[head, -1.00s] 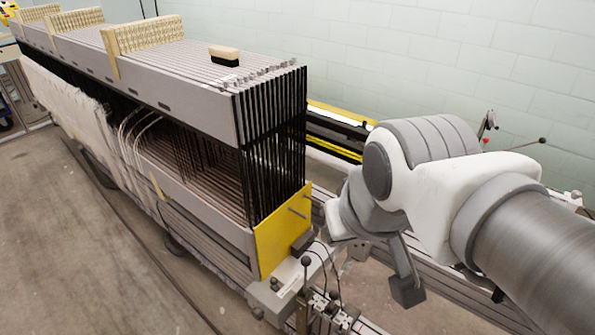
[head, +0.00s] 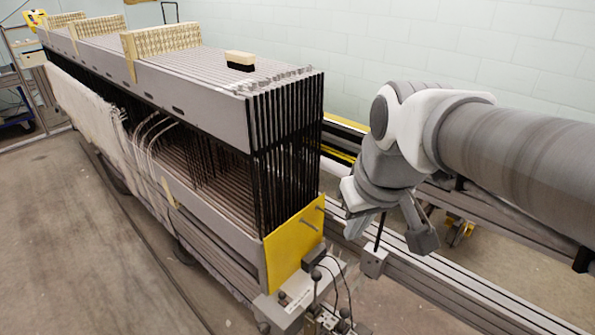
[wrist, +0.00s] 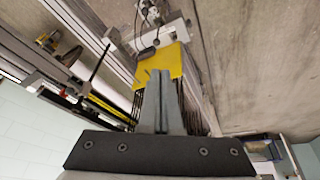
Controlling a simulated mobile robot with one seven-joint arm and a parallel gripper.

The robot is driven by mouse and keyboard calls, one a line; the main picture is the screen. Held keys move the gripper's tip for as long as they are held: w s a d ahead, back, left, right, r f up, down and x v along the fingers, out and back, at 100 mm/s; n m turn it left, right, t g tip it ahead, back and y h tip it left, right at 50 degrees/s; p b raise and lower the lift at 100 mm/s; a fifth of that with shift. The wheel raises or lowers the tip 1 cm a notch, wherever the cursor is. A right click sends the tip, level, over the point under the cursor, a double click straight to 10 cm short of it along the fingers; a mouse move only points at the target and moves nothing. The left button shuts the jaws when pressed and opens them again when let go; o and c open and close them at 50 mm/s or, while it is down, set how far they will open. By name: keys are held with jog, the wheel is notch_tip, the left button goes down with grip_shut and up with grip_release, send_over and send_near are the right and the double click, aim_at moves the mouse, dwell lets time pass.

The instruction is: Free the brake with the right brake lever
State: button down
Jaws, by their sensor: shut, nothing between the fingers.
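A black-knobbed lever (head: 316,276) stands on the bracket at the near end of the loom, below the yellow end plate (head: 292,243). A slim black rod (head: 380,232) stands upright on a metal block on the rail to its right. I cannot tell for certain which is the right brake lever. My gripper (head: 358,228) hangs above and right of the knobbed lever, close to the yellow plate, apart from both. In the wrist view its fingers (wrist: 161,75) are shut and empty, pointing towards the yellow plate. The rod also shows there (wrist: 100,60), left of the fingers.
The loom's harness frames (head: 287,150) fill the left and middle, with a brush (head: 240,60) on top. Long metal rails (head: 450,285) run to the lower right. Cables hang by the end bracket (head: 292,297). The floor at left is clear.

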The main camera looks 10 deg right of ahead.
jog(key=w+d+f+n+g+b, duration=0.1)
jog(key=w+d+f+g+b, duration=0.1)
jog(key=w+d+f+b, duration=0.35)
jog(key=n+g+y+b, duration=0.1)
jog(key=b, duration=0.1)
send_over(343, 320)
notch_tip(343, 320, down, 10)
jog(key=w+d+f+n+b, duration=0.1)
jog(key=d+f, duration=0.2)
jog(key=f, duration=0.3)
jog(key=w+d+f+n+g+y+b, duration=0.1)
jog(key=w+d+f+b, duration=0.1)
jog(key=f, duration=0.5)
jog(key=w+d+f+g+y+b, duration=0.1)
jog(key=w+d+f+b, duration=0.1)
jog(key=d+f, duration=0.3)
jog(key=shift+f+n, duration=0.4)
jog(key=shift+f, duration=0.5)
jog(key=s+a+f+b, duration=0.3)
jog(key=a+f, duration=0.3)
jog(key=f, duration=0.4)
jog(key=shift+a+f+b, duration=0.15)
jog(key=shift+b, duration=0.5)
